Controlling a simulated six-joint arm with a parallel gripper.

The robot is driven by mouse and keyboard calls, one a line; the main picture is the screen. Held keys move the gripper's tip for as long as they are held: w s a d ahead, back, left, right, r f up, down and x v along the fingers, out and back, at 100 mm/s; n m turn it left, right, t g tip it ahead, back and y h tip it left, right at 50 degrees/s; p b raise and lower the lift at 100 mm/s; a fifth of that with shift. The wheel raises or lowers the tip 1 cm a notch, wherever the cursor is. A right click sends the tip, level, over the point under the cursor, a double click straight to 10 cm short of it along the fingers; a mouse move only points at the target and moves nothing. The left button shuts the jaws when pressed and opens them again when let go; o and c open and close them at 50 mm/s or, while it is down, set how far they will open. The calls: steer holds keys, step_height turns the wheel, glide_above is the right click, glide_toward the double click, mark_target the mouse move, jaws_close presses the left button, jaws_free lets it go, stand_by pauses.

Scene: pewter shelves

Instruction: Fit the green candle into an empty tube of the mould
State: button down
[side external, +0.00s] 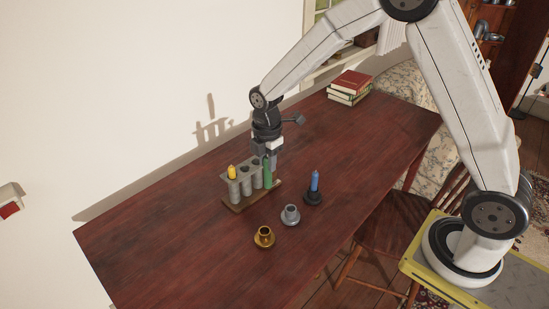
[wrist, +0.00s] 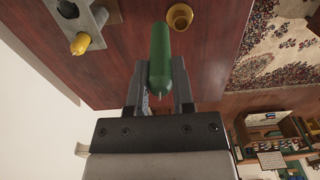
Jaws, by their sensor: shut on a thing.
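My gripper (wrist: 160,88) is shut on the green candle (wrist: 160,55), near the wick end, with the candle's other end pointing away from the wrist. In the side external view my gripper (side external: 271,152) points down, and the green candle (side external: 267,175) hangs upright at the right end of the mould (side external: 238,206). The mould has a row of grey tubes on a wooden base. A yellow candle (side external: 232,172) stands in its leftmost tube. The middle tubes look empty. The green candle covers part of the right end; I cannot tell whether it overlaps a tube or only hides one.
A blue candle (side external: 315,181) stands in a black holder (side external: 313,198) right of the mould. A silver holder (side external: 290,215) and a brass holder (side external: 264,238) stand empty in front. Books (side external: 350,86) lie at the table's far end. The table's left part is clear.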

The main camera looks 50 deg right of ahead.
steer(key=w+d, duration=0.8)
steer(key=w, duration=0.4)
steer(key=shift+w+d, duration=0.15)
steer(key=shift+w, duration=0.2)
steer(key=shift+f, duration=4.95)
steer(key=shift+f, duration=0.1)
steer(key=shift+c, duration=2.4)
jaws_free()
step_height(320, 180, up, 12)
